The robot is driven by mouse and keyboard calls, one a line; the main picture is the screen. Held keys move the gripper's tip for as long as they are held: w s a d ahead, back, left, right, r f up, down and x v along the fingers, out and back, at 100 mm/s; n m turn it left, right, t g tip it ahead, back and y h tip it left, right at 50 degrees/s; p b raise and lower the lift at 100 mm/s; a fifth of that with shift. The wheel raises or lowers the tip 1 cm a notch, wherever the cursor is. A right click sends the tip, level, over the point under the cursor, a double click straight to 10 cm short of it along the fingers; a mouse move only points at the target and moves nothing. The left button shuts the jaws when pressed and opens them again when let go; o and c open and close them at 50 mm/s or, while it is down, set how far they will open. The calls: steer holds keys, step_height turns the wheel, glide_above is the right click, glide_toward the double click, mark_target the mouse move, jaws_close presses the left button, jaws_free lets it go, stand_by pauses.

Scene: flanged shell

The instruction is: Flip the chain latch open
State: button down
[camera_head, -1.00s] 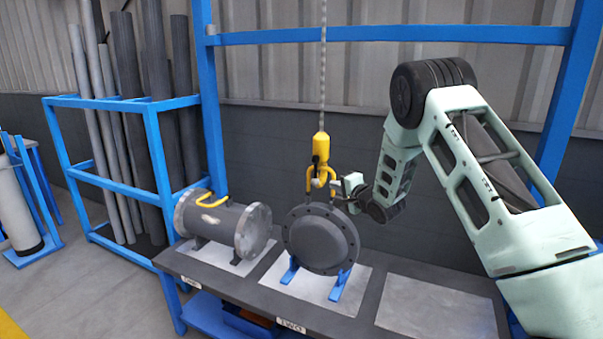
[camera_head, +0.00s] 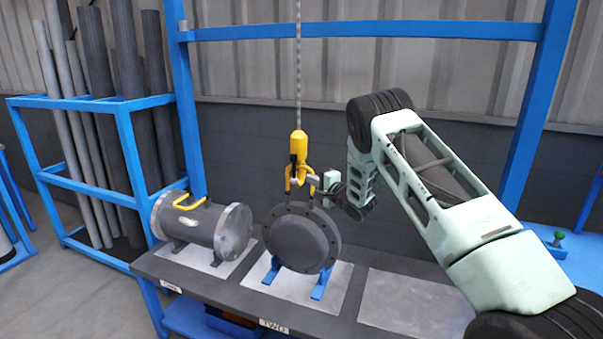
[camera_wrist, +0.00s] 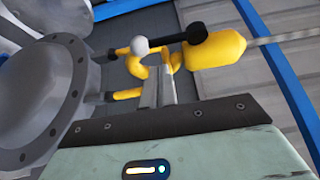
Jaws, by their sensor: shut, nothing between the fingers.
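The yellow chain hook block (camera_head: 298,146) hangs on a grey chain over the dark flanged disc (camera_head: 302,241), which stands upright in blue supports. In the wrist view, the yellow block (camera_wrist: 218,48) carries a black lever (camera_wrist: 195,37) and a white ball (camera_wrist: 140,45), which appear to be the latch. The yellow hook (camera_wrist: 136,66) lies below the ball, close to a yellow bar at the disc. My gripper (camera_wrist: 160,82) is shut and empty, its fingertips just beside the hook. It also shows right of the hook in the head view (camera_head: 316,184). Contact cannot be told.
A flanged pipe (camera_head: 205,225) with a yellow handle stands left on the dark bench (camera_head: 240,300). The grey plate (camera_head: 415,300) at right is bare. A blue frame (camera_head: 360,30) crosses behind, and a blue rack (camera_head: 85,105) holds pipes at left.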

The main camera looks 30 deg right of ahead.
mark_target(302, 174)
steer(key=shift+w+a+p, duration=0.2)
steer(key=shift+w+p, duration=0.2)
steer(key=shift+w, duration=1.1)
steer(key=shift+w+a+p, duration=0.15)
steer(key=shift+w+p, duration=0.2)
steer(key=shift+w, duration=1.15)
